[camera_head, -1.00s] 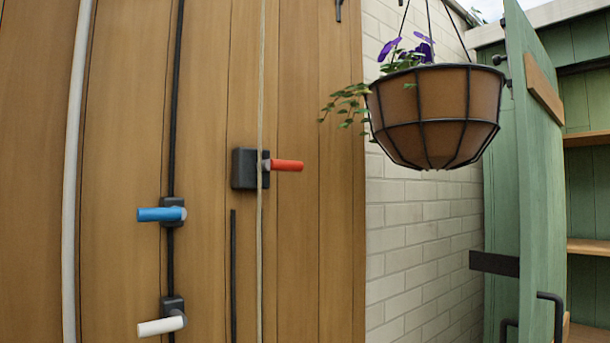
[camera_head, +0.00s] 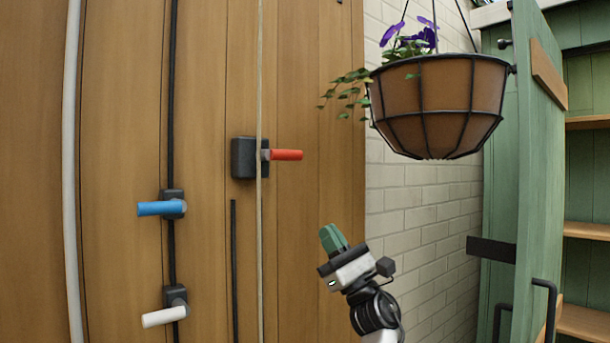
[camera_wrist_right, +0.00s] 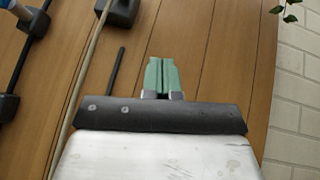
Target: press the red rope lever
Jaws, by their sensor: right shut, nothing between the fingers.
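The red lever (camera_head: 286,155) sticks out to the right from a dark block (camera_head: 243,158) on the wooden wall. A pale rope (camera_head: 259,230) runs vertically past the block. In the head view my right gripper (camera_head: 332,238) is below and to the right of the red lever, apart from it, with green fingertips pointing up. In the right wrist view the fingers (camera_wrist_right: 161,75) are together with nothing between them. The block (camera_wrist_right: 121,10) shows at the top of that view, but I cannot make out the red handle there. My left gripper is not in view.
A blue lever (camera_head: 158,208) and a white lever (camera_head: 163,317) sit on a dark rope at left. A hanging basket (camera_head: 437,105) with purple flowers hangs right of the red lever. A green cabinet door (camera_head: 540,170) stands open at far right. The space below the basket is open.

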